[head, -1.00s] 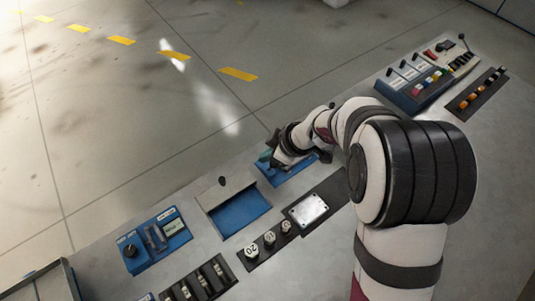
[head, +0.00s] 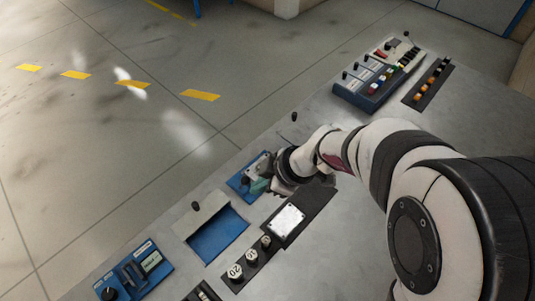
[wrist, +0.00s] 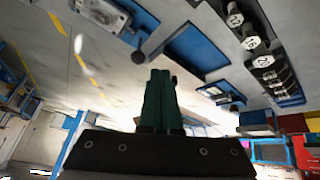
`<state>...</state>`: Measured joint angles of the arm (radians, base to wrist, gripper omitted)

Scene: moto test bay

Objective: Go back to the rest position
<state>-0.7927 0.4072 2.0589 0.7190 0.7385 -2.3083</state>
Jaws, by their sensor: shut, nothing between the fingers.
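My gripper (head: 261,186) is above the bench in the head view, over the right part of a small blue fixture (head: 240,187). Its dark green fingers are shut, with nothing between them. In the wrist view the closed fingers (wrist: 160,100) point up the picture, towards the bench. My arm reaches in from the right and is bent, hiding part of the bench.
An empty blue recess (head: 217,237) and a dial panel (head: 135,272) lie to the left. A metal plate (head: 287,220) and numbered round pieces (head: 251,257) are near the gripper. A switch console (head: 378,80) stands at the back right. Open floor lies beyond the bench.

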